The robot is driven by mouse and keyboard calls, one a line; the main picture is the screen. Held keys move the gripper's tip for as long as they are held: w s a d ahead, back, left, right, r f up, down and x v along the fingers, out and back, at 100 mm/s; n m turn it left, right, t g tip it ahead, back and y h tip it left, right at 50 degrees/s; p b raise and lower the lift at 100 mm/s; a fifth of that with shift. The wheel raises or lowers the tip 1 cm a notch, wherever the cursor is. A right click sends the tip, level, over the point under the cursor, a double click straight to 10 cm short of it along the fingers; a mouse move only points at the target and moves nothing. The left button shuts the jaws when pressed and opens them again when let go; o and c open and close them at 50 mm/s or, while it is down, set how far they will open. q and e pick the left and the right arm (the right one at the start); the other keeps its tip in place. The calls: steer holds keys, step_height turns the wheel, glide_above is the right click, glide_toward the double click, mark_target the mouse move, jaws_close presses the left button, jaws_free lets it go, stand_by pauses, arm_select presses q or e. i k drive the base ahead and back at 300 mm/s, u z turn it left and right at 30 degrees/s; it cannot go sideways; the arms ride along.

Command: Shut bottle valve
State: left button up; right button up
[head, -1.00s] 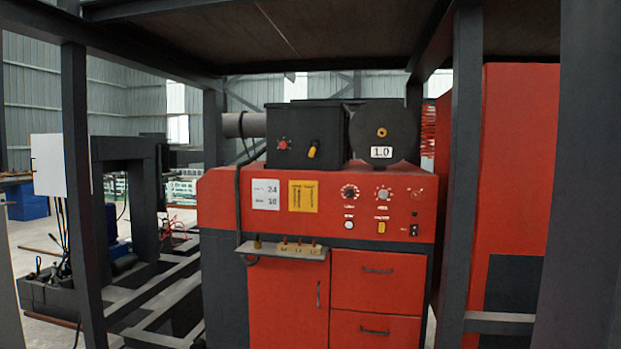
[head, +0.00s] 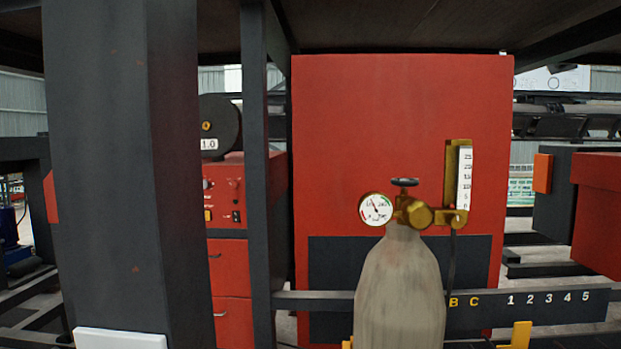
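A grey gas bottle (head: 400,295) stands upright right of the middle in the head view, its lower part cut off by the bottom edge. On its top is a brass valve and regulator (head: 416,213) with a dark round handwheel (head: 404,182) above. A round white pressure gauge (head: 376,209) is on the left of the valve. A brass flow meter with a white scale (head: 463,178) stands on the right. Whether the valve is open or shut cannot be told. Neither of my grippers is in view.
A thick dark post (head: 125,170) stands at the left, with a thinner post (head: 257,170) beside it. A red cabinet (head: 400,110) is behind the bottle. A dark rail (head: 540,308) with letters and numbers crosses at the lower right. A red machine (head: 228,250) shows between the posts.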

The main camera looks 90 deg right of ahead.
mark_target(404, 182)
steer(key=k, duration=0.9)
steer(key=z, duration=1.65)
